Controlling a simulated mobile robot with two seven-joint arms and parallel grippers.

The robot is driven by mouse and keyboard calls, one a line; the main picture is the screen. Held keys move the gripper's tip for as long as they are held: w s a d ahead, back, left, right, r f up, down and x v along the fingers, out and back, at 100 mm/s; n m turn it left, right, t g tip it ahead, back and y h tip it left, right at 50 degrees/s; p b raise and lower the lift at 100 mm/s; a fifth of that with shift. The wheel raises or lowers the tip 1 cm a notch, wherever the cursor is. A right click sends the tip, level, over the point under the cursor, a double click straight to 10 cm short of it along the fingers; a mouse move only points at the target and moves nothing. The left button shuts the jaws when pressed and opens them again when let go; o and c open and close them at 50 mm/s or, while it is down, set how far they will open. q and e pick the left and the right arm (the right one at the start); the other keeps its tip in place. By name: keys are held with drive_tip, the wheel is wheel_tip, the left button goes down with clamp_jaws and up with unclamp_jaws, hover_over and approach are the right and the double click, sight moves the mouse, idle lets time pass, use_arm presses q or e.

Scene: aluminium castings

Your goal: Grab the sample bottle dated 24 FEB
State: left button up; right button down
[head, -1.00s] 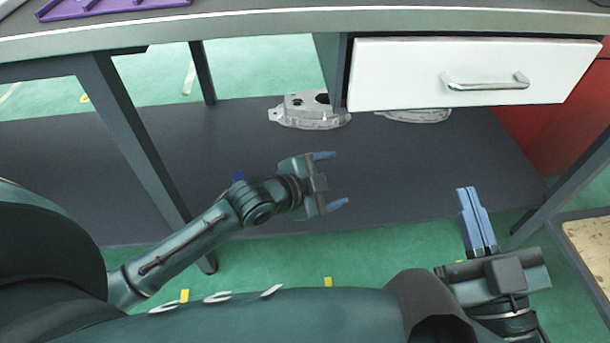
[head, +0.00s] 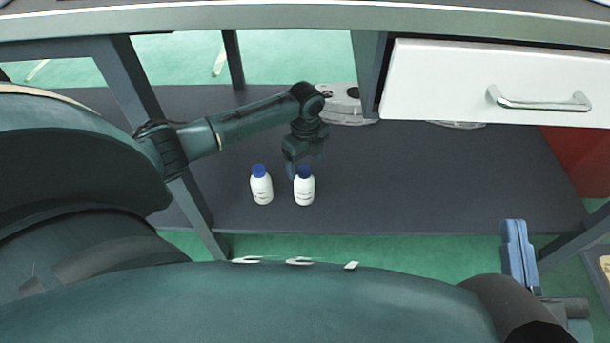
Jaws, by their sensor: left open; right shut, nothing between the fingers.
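Two white bottles with blue caps stand upright on the dark lower shelf in the head view, a left bottle (head: 262,188) and a right bottle (head: 304,190). Both have small labels, but the dates are too small to read. My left gripper (head: 292,172) is open and points down just behind and beside the right bottle's cap. One finger shows between the two bottles; the other is hidden or unclear. I cannot tell whether it touches the bottle. My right gripper (head: 519,252) is shut and empty at the right, in front of the shelf.
The lower shelf (head: 430,185) is clear right of the bottles. Grey metal castings (head: 350,105) lie at its back, partly hidden. A white drawer (head: 440,85) with a metal handle hangs above on the right. A dark table leg (head: 140,80) stands at left.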

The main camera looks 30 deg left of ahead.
use_arm(q)
drive_tip(key=f+b, duration=0.1)
drive_tip(key=f, duration=0.1)
drive_tip(key=f+b, duration=0.1)
drive_tip(key=f, duration=0.1)
drive_tip(key=f+b, duration=0.1)
drive_tip(key=shift+a+f+b, duration=0.25)
drive_tip(key=shift+f+b, duration=0.05)
drive_tip(key=shift+f, duration=0.45)
use_arm(e)
drive_tip(key=r+n+y, duration=0.1)
drive_tip(key=r+n+t+y, duration=0.1)
drive_tip(key=r+n+y, duration=0.2)
drive_tip(key=r, duration=0.1)
drive_tip(key=shift+w+d+r+n+t+y, duration=0.2)
drive_tip(key=shift+w+d+n+t+y, duration=0.1)
drive_tip(key=shift+w+y, duration=0.1)
use_arm(q)
drive_tip(key=shift+c, duration=0.3)
drive_tip(key=shift+r, duration=0.1)
drive_tip(key=c, duration=1.5)
